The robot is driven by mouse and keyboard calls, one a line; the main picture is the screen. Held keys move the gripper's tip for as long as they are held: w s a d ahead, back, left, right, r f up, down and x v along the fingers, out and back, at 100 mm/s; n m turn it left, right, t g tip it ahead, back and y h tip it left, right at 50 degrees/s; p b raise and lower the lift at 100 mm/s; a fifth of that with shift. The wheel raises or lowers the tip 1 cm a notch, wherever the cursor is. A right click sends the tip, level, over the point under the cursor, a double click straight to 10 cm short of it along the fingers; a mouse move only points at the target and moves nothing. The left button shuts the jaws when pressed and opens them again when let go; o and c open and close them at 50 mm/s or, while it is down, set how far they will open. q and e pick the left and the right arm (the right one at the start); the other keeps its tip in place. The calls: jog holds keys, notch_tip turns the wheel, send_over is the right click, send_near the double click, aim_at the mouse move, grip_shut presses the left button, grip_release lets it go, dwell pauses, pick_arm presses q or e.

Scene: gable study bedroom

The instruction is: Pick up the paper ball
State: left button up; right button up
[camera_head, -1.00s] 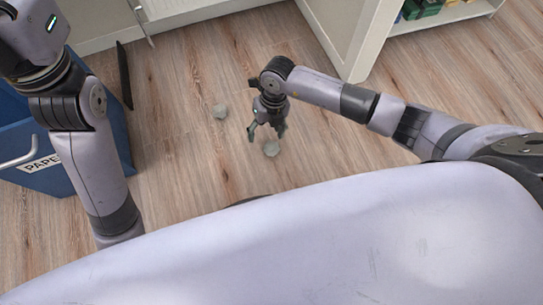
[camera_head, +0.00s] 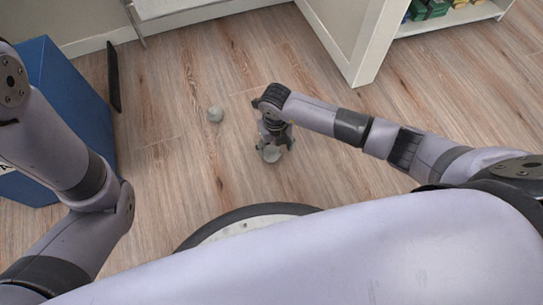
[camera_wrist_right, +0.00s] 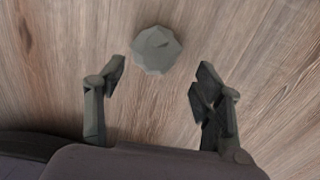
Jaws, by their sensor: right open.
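A grey, faceted paper ball (camera_head: 271,154) lies on the wooden floor at the fingers of my right gripper (camera_head: 273,147) in the head view. In the right wrist view the paper ball (camera_wrist_right: 157,49) sits just beyond and between the two spread fingertips of my right gripper (camera_wrist_right: 160,80), with nothing between the jaws.
A blue bin (camera_head: 70,95) stands at the left. A thin dark panel (camera_head: 113,76) stands beside it near the wall. A white shelf unit (camera_head: 453,16) with green items is at upper right.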

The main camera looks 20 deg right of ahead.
aim_at(273, 152)
jog(key=f+b, duration=0.4)
jog(key=shift+a+f+b, duration=0.35)
jog(key=shift+f, duration=0.05)
jog(key=shift+f+b, duration=0.3)
jog(key=shift+f, duration=0.1)
jog(key=shift+r, duration=0.1)
jog(key=shift+c, duration=0.3)
jog(key=c, duration=0.8)
jog(key=shift+r, duration=0.1)
